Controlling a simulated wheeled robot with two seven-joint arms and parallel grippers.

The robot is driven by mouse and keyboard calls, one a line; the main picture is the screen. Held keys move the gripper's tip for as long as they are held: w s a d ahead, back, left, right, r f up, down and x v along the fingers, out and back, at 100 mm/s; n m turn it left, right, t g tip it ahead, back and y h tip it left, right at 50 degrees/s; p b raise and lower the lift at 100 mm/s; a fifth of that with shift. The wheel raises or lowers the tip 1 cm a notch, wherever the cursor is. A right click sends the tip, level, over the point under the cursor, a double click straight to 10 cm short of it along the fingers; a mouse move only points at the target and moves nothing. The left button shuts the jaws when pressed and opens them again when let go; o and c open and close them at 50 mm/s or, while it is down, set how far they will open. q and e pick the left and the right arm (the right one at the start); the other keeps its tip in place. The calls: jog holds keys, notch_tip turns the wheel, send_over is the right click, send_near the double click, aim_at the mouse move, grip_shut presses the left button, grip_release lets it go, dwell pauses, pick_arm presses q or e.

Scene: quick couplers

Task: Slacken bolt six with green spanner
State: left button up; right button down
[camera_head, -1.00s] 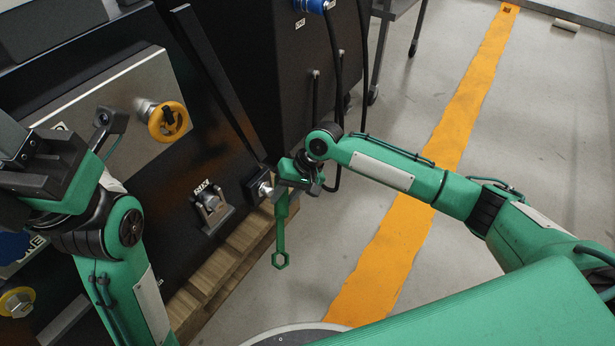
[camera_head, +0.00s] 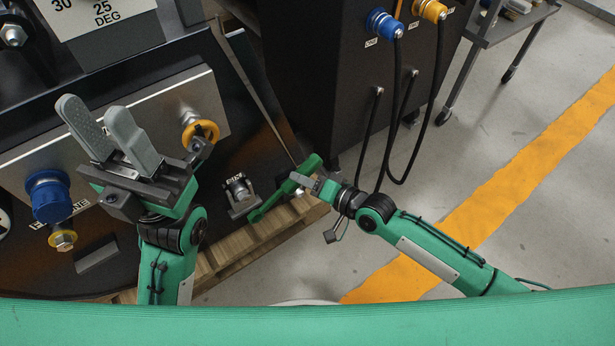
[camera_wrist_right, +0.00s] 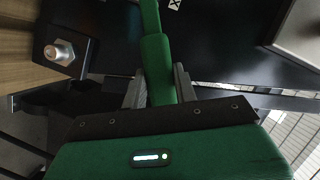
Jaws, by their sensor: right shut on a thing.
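The green spanner (camera_head: 272,205) is in my right gripper (camera_head: 308,183), which is shut on its shaft. In the head view the spanner slants down to the left, its lower end beside a bracket. In the right wrist view the green shaft (camera_wrist_right: 156,60) runs up between the two grey fingers. A silver bolt (camera_head: 240,188) sits on that dark bracket, under a small label I cannot read clearly. The right wrist view shows a silver bolt (camera_wrist_right: 60,52) on a black block, left of the spanner. I cannot tell which bolt is six. My left gripper (camera_head: 98,112) is raised, open and empty.
A yellow ring knob (camera_head: 200,132) and a blue knob (camera_head: 47,196) are on the panel at left. A black cabinet with hanging cables (camera_head: 395,120) stands behind my right gripper. A wooden pallet (camera_head: 262,232) lies below.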

jog(key=shift+r, duration=0.2)
jog(key=w+a, duration=0.2)
jog(key=w, duration=0.1)
jog(key=shift+w, duration=0.2)
dwell(0.5)
jog(key=shift+a, duration=0.1)
dwell(0.9)
